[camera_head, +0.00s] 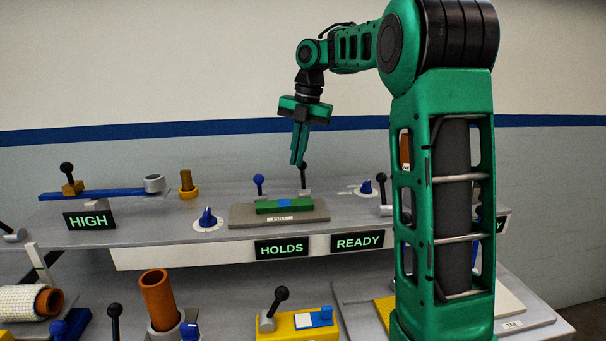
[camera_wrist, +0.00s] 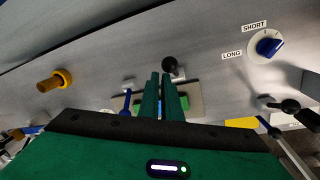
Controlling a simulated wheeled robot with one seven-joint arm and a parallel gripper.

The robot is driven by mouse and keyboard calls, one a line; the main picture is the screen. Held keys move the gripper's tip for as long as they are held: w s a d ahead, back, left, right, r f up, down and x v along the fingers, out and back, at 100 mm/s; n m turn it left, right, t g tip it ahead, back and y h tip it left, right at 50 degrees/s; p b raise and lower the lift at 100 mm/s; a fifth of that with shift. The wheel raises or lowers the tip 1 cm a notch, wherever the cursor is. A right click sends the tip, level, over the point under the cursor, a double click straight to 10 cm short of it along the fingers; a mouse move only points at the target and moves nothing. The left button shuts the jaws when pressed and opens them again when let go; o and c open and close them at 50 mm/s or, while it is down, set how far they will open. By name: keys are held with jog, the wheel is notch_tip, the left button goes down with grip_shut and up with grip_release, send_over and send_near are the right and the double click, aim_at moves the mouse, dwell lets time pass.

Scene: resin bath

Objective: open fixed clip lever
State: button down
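A beige plate (camera_head: 250,216) labelled "PULL" carries a green block (camera_head: 270,208) with a blue middle on the shelf. Behind it stand a blue-knobbed lever (camera_head: 259,182) and a black-knobbed lever (camera_head: 304,181), both upright. I cannot tell which is the fixed clip lever. My gripper (camera_head: 297,162) points down above and behind the block, its fingertips close to the black knob. In the wrist view, the fingers (camera_wrist: 161,78) are close together with a narrow empty gap. The black knob (camera_wrist: 170,64) shows just beyond their tips; contact is not clear. The fingers partly hide the block.
A blue dial (camera_head: 207,218) and a yellow-based brown peg (camera_head: 187,184) stand left of the plate. Another blue dial (camera_head: 366,187) is to the right. A blue bar with a lever (camera_head: 95,194) lies far left.

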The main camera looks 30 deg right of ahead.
jog(key=shift+w+d+r, duration=0.15)
jog(key=shift+w+d, duration=0.05)
jog(key=shift+d, duration=0.65)
jog(key=shift+w+f, duration=0.3)
jog(key=shift+w, duration=0.25)
jog(key=w+r, duration=0.5)
jog(key=r, duration=0.2)
jog(key=shift+r, duration=0.3)
jog(key=shift+d, duration=0.1)
